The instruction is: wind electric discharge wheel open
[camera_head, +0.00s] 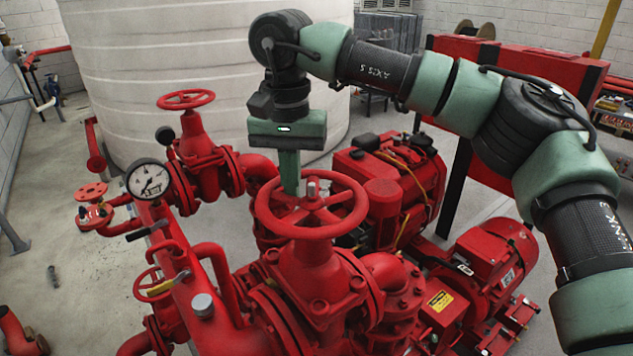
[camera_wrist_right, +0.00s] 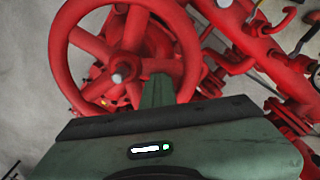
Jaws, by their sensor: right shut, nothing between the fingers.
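A large red handwheel (camera_head: 300,230) with spokes sits on top of the front red valve in the middle of the head view. The same wheel (camera_wrist_right: 62,50) fills the upper left of the right wrist view, with a grey stem end at its hub. My right gripper (camera_head: 290,188) comes down from above, its green fingers shut and empty. The fingertips (camera_wrist_right: 158,90) reach into a gap between spokes, close inside the rim. I cannot tell whether they touch the rim or a spoke. The lower fingertips are partly hidden by the wheel. My left gripper is not in view.
A second red handwheel (camera_head: 186,99) stands behind on the left, near a pressure gauge (camera_head: 149,180). A red engine (camera_head: 395,180) and a red motor (camera_head: 490,260) lie to the right. A big white tank (camera_head: 200,60) is behind. Bare floor shows at left.

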